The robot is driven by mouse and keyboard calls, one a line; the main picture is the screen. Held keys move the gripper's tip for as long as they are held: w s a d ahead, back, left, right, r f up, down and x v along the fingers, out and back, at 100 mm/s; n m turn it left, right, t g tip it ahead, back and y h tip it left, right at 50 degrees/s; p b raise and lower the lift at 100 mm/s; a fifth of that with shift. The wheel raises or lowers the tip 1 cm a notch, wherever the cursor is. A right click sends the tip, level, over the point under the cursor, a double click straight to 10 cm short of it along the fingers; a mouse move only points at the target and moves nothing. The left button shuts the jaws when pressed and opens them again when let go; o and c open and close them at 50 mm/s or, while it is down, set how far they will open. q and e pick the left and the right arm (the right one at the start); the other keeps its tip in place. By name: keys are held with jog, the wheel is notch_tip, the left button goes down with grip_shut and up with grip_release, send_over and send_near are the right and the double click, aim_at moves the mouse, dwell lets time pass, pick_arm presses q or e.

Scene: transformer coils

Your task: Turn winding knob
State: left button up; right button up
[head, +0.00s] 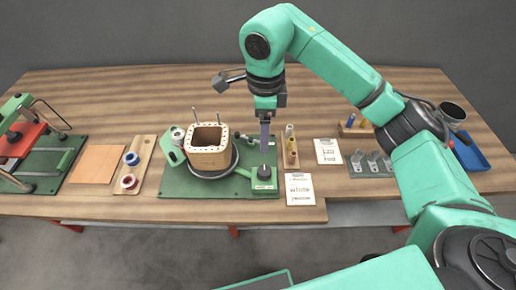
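The winding knob (264,172) is a small dark round knob on a green control box at the right front of the green winding base (185,184). A square tan coil former (208,152) stands on that base. My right gripper (265,148) points straight down just above the knob, with its tips seeming a little short of it. Its fingers are seen edge-on as one narrow grey strip, so their opening does not show. My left gripper is not in view.
Two upright rods stand by the former. Blue and red wire spools (131,158) sit on a wooden strip at left. Small spools (290,146) and a white card (299,189) lie close right of the knob. A green-and-red press (18,140) stands far left.

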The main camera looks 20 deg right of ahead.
jog(key=s+f, duration=0.2)
jog(key=s, duration=0.1)
jog(key=p, duration=0.2)
send_over(264, 170)
jog(key=s, duration=0.1)
notch_tip(264, 170, down, 4)
jog(key=shift+s+r, duration=0.1)
jog(key=shift+s, duration=0.05)
jog(key=f, duration=0.2)
jog(key=w+f+p, duration=0.1)
jog(key=f, duration=0.1)
jog(key=shift+f, duration=0.4)
notch_tip(264, 170, down, 2)
jog(key=shift+w+f, duration=0.1)
jog(key=shift+f, duration=0.3)
jog(key=c, duration=0.3)
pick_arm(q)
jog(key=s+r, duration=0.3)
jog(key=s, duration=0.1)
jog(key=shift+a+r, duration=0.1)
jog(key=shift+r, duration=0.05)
pick_arm(e)
grip_shut()
